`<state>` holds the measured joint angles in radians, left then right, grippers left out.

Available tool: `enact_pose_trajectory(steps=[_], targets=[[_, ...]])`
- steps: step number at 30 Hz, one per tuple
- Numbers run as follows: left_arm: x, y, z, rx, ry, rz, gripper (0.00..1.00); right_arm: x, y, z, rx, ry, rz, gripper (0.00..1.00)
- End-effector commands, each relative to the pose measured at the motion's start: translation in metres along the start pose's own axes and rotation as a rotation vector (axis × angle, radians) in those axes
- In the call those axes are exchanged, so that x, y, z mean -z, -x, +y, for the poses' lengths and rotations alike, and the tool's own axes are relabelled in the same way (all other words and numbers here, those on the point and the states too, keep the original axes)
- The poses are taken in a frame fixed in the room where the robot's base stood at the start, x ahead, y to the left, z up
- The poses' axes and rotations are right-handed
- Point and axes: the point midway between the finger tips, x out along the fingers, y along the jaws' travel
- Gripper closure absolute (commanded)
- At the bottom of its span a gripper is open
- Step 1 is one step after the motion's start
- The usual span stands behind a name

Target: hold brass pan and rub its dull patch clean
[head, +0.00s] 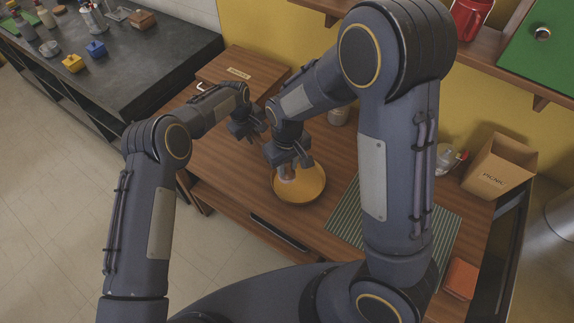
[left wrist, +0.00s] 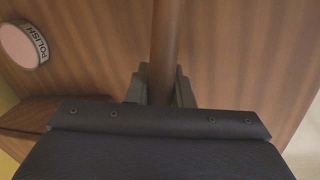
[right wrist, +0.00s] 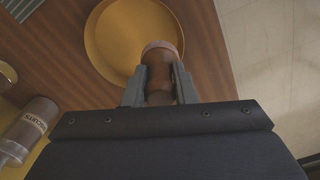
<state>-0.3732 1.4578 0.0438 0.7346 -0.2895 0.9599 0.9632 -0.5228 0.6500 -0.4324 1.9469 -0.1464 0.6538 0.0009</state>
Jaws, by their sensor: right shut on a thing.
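The round brass pan (head: 301,186) lies on the wooden bench; it also shows in the right wrist view (right wrist: 108,38). My right gripper (head: 286,158) is shut on a brown rubbing tool (right wrist: 159,75) with a paler round end, over the pan's edge part. I cannot tell whether that end touches the pan. My left gripper (head: 249,132) is beside it, to the left. In the left wrist view a brown rod (left wrist: 166,40), probably the pan's handle, runs between its fingers (left wrist: 161,85); whether they grip it is unclear. The dull patch is not discernible.
A round tin marked POLISH (left wrist: 22,45) and a labelled container (right wrist: 32,128) are near. The bench's front edge is close to the pan.

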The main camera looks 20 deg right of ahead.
Motion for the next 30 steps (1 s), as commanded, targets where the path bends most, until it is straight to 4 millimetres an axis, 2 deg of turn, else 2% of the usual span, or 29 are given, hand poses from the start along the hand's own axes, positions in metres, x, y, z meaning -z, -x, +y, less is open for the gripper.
enact_pose_trajectory(steps=[8,12,15,24,26,30], targets=[[0.001,0.000,0.000,-0.001,0.000,0.001,0.83,0.000,0.000,0.000,0.000,0.000,0.000,1.00],[0.000,0.000,0.000,-0.001,0.000,0.001,0.64,0.000,0.000,0.000,0.000,0.001,0.000,1.00],[0.000,0.000,0.000,0.000,0.000,0.001,0.55,0.000,0.000,0.000,0.000,0.001,0.000,1.00],[0.000,0.003,0.000,-0.001,0.000,0.001,0.55,0.000,0.000,0.000,0.000,0.001,0.000,1.00],[0.001,0.009,0.001,-0.001,0.000,0.001,0.55,0.000,0.000,0.000,0.000,0.001,0.000,1.00],[0.001,0.033,0.001,-0.003,-0.001,0.003,0.55,0.000,0.000,0.000,0.000,0.001,0.000,1.00]])
